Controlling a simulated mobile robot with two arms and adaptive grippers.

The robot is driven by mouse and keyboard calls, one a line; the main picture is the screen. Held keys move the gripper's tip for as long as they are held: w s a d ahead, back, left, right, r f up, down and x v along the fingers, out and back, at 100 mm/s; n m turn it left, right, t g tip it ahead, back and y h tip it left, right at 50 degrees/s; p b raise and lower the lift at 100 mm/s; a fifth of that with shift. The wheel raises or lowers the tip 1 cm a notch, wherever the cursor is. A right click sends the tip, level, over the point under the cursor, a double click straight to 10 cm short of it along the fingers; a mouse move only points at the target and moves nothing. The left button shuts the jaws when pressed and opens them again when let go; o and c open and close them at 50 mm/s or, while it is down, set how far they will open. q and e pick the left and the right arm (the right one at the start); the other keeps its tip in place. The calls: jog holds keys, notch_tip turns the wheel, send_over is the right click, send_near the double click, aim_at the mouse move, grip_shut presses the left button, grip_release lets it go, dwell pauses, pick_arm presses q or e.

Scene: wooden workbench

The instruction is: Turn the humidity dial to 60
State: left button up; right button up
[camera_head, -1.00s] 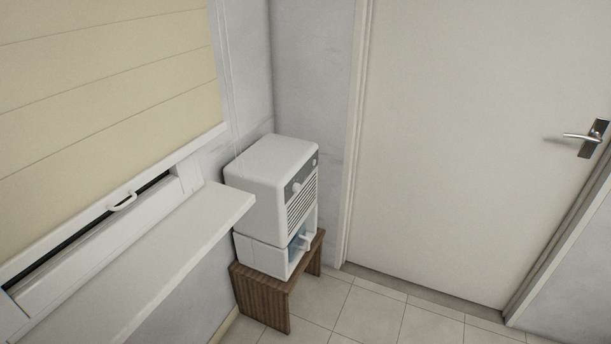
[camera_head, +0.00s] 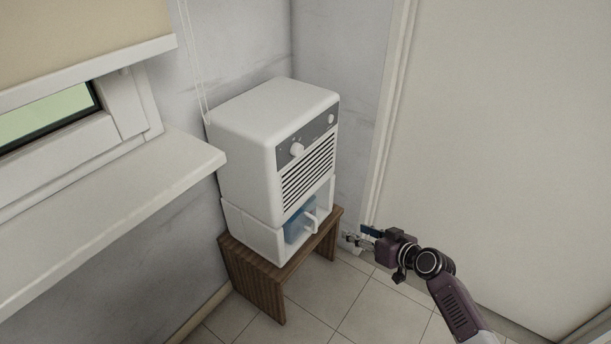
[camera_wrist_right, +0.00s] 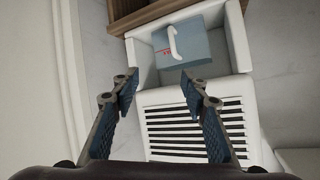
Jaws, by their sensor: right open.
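The white dehumidifier (camera_head: 240,140) stands in the corner on a small wooden stool. Its dark control panel has a large white humidity dial (camera_head: 297,149) and a smaller round knob (camera_head: 331,119); the dial's numbers are too small to read. My right gripper (camera_head: 358,238) is low and to the right of the machine, apart from it, open and empty. In the right wrist view the gripper (camera_wrist_right: 158,84) has its fingers apart before the vent grille (camera_wrist_right: 195,128), which appears upside down with the blue water tank (camera_wrist_right: 185,52) above. The dial is not in that view. My left gripper is not in view.
The wooden stool (camera_head: 262,284) supports the machine. A white windowsill (camera_head: 150,185) juts out on the left near it. A white door (camera_head: 490,130) stands on the right. The tiled floor (camera_head: 345,300) in front is clear.

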jog(key=w+a+r+n+t+y+b, duration=0.1)
jog(key=w+a+r+y+b, duration=0.1)
jog(key=r, duration=0.4)
jog(key=w+a+r+n+y+b, duration=0.1)
jog(key=a+r+n+y, duration=0.1)
jog(key=r, duration=0.4)
jog(key=n+y+b, duration=0.3)
jog(key=n+y, duration=0.1)
send_near(300, 152)
jog(key=shift+g, duration=0.4)
jog(key=x, duration=0.7)
jog(key=shift+w+r, duration=0.25)
jog(key=shift+w, duration=0.05)
jog(key=shift+w+a, duration=0.3)
jog(key=shift+a, duration=0.15)
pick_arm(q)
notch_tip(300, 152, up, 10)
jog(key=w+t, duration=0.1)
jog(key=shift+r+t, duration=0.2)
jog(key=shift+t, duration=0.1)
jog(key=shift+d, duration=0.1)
pick_arm(e)
grip_shut()
